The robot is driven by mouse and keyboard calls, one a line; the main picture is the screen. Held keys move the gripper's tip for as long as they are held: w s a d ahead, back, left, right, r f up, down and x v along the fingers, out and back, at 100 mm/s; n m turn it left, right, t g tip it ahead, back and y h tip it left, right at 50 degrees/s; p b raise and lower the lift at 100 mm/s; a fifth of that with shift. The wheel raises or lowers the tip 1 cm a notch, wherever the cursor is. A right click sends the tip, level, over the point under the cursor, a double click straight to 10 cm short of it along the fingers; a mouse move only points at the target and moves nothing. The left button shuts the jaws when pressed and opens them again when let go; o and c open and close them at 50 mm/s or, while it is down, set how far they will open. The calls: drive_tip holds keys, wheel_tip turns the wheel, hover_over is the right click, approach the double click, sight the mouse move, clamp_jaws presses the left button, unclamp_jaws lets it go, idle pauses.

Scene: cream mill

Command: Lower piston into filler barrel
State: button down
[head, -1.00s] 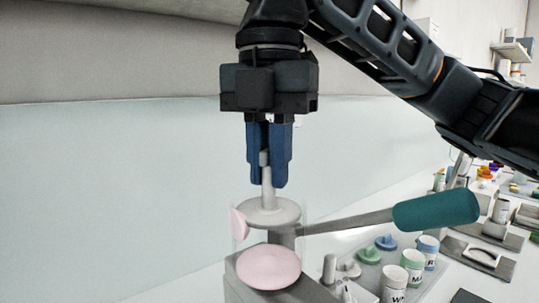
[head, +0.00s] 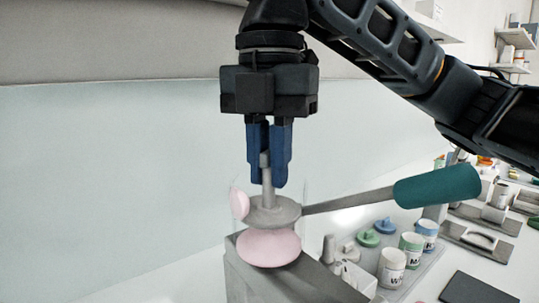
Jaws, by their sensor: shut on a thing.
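My gripper (head: 268,183) is shut on the thin rod of the grey piston (head: 272,213) and holds it upright. The piston's round disc hangs below the fingers. A clear filler barrel (head: 304,190), hard to make out, shows faint walls around the disc. The disc appears to be inside these walls, just above a rounded pink mass (head: 268,250). The disc's lower edge seems to meet the pink top; contact is unclear. A smaller pink patch (head: 239,203) shows at the barrel's left side.
A lever with a teal handle (head: 438,186) sticks out to the right of the barrel. A grey block (head: 290,282) stands beneath it.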

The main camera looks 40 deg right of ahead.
sight(270, 195)
drive_tip(key=shift+f, duration=0.25)
idle(0.4)
drive_tip(key=shift+f, duration=0.35)
drive_tip(key=shift+f+b, duration=0.4)
drive_tip(key=shift+f, duration=1.25)
idle(0.4)
drive_tip(key=c, duration=1)
unclamp_jaws()
drive_tip(key=shift+c, duration=0.2)
drive_tip(key=shift+r, duration=0.1)
wheel_tip(270, 195, up, 6)
drive_tip(key=p, duration=0.7)
drive_tip(key=shift+s, duration=0.15)
